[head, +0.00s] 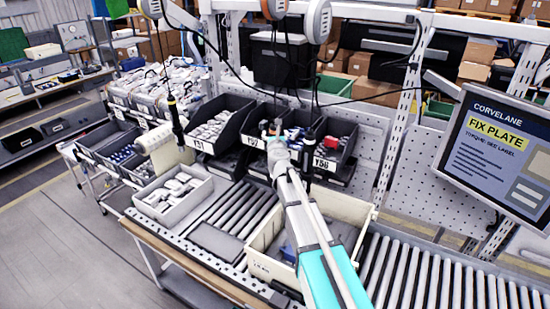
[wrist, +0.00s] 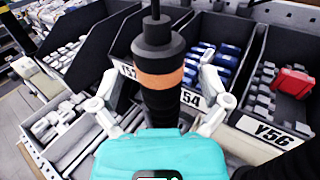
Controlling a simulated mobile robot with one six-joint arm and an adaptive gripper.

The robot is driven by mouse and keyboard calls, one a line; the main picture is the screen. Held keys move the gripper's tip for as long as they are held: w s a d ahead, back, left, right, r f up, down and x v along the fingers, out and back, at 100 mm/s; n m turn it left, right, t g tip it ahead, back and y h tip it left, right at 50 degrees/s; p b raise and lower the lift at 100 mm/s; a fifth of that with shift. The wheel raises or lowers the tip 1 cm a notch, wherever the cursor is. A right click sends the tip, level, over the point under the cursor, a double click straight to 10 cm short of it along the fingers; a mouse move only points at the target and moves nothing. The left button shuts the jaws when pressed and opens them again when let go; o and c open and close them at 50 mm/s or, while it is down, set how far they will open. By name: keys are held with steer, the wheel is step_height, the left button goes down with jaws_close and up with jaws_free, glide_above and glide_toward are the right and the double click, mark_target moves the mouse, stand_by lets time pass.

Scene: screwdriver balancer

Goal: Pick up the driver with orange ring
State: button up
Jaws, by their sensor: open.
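The driver with the orange ring (wrist: 158,62) hangs upright in the wrist view, dark bodied, its cord running up out of the picture. Its orange band (wrist: 160,79) sits between the two grey fingers of my gripper (wrist: 156,70). The fingers are spread on either side of the driver, and I see no clear contact. The driver's lower end is hidden behind the teal gripper body. In the head view my gripper (head: 274,138) is in front of the black bins, and the driver there is too small and covered to make out clearly.
Another dark driver (head: 175,120) hangs at the left. Balancer reels (head: 317,20) hang above with loose cables. Black parts bins, one labelled Y56 (wrist: 268,132), stand behind the driver. A cream tote (head: 345,208) lies under my arm. A screen (head: 500,140) stands at the right.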

steer(key=shift+w, duration=0.45)
jaws_close()
stand_by(0.6)
